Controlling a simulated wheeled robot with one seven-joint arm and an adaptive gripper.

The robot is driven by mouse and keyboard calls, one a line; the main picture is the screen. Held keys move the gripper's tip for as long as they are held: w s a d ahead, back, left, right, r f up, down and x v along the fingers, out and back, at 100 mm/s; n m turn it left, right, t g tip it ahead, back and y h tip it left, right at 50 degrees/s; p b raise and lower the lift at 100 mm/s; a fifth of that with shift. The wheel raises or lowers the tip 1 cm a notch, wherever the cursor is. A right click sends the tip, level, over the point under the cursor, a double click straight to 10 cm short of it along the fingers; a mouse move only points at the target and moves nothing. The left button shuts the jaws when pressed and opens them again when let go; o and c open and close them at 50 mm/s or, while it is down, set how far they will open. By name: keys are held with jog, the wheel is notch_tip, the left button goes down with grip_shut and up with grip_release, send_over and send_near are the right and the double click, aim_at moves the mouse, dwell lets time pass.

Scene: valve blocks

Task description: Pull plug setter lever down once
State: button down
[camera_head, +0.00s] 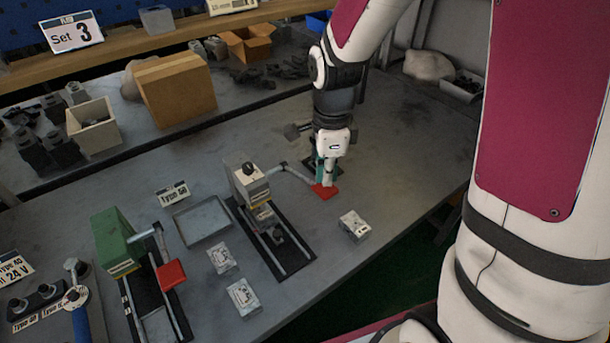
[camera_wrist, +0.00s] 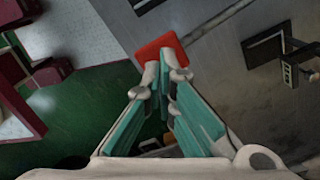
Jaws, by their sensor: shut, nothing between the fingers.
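One plug setter (camera_head: 248,187), a light grey block with a black knob, stands mid-table; its lever (camera_head: 297,174) reaches right to a red handle (camera_head: 325,191). A second, green plug setter (camera_head: 117,242) stands at the left with its own red handle (camera_head: 172,274). My gripper (camera_head: 328,184) is shut and empty, fingers pointing down at the red handle of the grey setter. In the wrist view my fingertips (camera_wrist: 165,72) overlap this red handle (camera_wrist: 160,46). I cannot tell whether they touch it.
Metal valve blocks (camera_head: 355,226) lie right of the grey setter and between the setters (camera_head: 222,259). A grey tray (camera_head: 202,222) lies between them too. A cardboard box (camera_head: 175,88) and a bin (camera_head: 93,125) stand at the back. The table's front edge is close to the handle.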

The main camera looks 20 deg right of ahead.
aim_at(326, 189)
jog(key=shift+f+b, duration=2.6)
jog(key=shift+f, duration=2.9)
jog(key=shift+s+r+p, duration=0.1)
jog(key=shift+r+p, duration=2.05)
jog(key=shift+r, duration=0.9)
jog(key=shift+r+p, duration=2.15)
jog(key=shift+r, duration=1.85)
jog(key=shift+r, duration=0.1)
jog(key=s+r+n+t, duration=0.5)
jog(key=s+r+n, duration=1.3)
jog(key=r+n, duration=0.1)
jog(key=shift+r+n+t+b, duration=0.3)
jog(key=shift+r+n+b, duration=0.1)
jog(key=shift+n, duration=0.3)
